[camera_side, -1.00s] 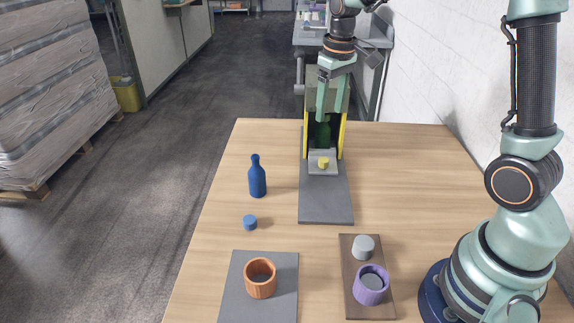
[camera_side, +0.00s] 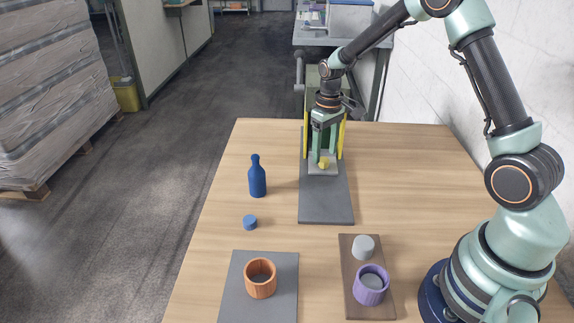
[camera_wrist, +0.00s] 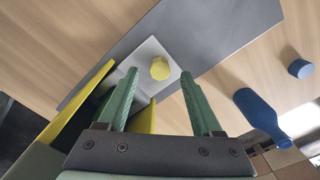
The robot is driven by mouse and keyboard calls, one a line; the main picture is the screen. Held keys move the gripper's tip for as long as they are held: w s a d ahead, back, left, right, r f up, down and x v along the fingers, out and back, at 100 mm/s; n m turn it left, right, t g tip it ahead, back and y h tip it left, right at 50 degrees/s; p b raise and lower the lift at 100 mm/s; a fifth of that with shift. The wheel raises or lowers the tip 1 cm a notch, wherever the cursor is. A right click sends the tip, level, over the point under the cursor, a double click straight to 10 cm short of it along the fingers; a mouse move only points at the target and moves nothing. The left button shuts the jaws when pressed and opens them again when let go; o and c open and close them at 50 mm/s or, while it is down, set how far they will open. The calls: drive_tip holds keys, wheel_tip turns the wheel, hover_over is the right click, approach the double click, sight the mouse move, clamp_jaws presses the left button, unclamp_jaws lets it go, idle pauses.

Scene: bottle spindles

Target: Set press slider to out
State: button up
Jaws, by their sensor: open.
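The press has a grey base strip (camera_side: 326,205) and yellow side walls (camera_side: 341,140) at the far middle of the table. Its pale slider plate (camera_side: 315,171) shows at the front of the walls and carries a yellow knob (camera_side: 324,163). In the wrist view the plate (camera_wrist: 147,52) and knob (camera_wrist: 160,68) lie just past my fingertips. My gripper (camera_side: 324,157) is open, pointing down at the knob. In the wrist view the knob lies between the lines of the two fingers (camera_wrist: 160,74); I cannot tell whether they touch it. The press interior is largely hidden behind my gripper.
A blue bottle (camera_side: 257,178) stands left of the press, with a blue cap (camera_side: 250,222) nearer. An orange ring holder (camera_side: 260,278) on a grey mat and a purple holder (camera_side: 371,285) beside a grey cap (camera_side: 363,247) are in front.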

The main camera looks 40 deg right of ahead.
drive_tip(key=shift+f, duration=1.05)
clamp_jaws()
drive_tip(key=shift+r, duration=0.1)
idle(0.6)
